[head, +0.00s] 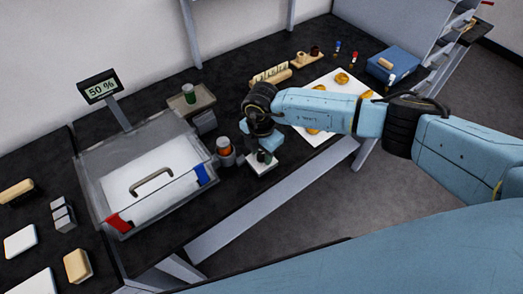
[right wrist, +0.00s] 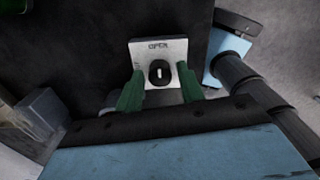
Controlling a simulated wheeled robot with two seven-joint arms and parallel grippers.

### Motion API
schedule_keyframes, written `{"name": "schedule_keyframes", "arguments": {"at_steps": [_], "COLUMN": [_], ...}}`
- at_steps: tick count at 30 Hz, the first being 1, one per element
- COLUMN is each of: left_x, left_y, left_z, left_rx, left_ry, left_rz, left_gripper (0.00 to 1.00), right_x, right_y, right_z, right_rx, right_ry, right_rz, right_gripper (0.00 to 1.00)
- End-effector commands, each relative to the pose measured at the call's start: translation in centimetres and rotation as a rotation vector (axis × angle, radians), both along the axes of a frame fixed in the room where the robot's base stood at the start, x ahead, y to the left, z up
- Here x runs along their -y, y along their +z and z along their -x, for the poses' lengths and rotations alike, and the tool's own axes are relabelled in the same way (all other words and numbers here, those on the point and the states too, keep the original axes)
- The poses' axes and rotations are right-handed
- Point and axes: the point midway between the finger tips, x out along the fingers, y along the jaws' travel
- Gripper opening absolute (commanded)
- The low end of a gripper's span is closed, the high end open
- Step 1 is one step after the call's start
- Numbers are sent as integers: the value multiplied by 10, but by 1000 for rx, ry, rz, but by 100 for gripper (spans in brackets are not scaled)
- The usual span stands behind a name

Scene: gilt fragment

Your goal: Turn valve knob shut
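The valve knob (right wrist: 160,73) is a black round knob with a white mark, on a white plate (right wrist: 174,49) lettered "OPEN" in the right wrist view. The mark runs roughly up and down, toward the lettering. My right gripper (right wrist: 159,84) is open, with a green finger on either side of the knob. Whether the fingers touch the knob I cannot tell. In the head view the right gripper (head: 264,156) is over the white plate (head: 262,167) at the table's front edge and hides the knob. My left gripper is not in view.
A clear-lidded box (head: 151,180) with a handle stands to the left, beside an orange-topped jar (head: 224,147). A display (head: 100,88) reads "50 %". A white sheet (head: 322,89) with golden pieces and a blue box (head: 392,64) lie to the right.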

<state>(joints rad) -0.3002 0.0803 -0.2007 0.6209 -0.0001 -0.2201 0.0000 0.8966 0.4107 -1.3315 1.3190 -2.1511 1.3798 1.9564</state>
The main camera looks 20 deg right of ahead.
Motion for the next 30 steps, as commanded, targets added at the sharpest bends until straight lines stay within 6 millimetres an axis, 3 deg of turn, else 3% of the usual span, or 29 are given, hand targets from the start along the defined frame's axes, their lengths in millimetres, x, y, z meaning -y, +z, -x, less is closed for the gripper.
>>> {"name": "schedule_keyframes", "arguments": {"at_steps": [1, 8, 20, 30], "left_x": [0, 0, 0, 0], "left_y": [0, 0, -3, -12], "left_z": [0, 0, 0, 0], "left_rx": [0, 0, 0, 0], "left_ry": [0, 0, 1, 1], "left_rz": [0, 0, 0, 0], "left_gripper": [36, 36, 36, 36], "right_x": [0, 0, 0, 0], "right_y": [0, 0, 0, 0], "right_z": [0, 0, 0, -1], "right_rx": [0, 0, 0, 1], "right_ry": [0, 0, 83, 355], "right_rz": [0, 0, 0, 0], "right_gripper": [31, 2, 2, 2]}}
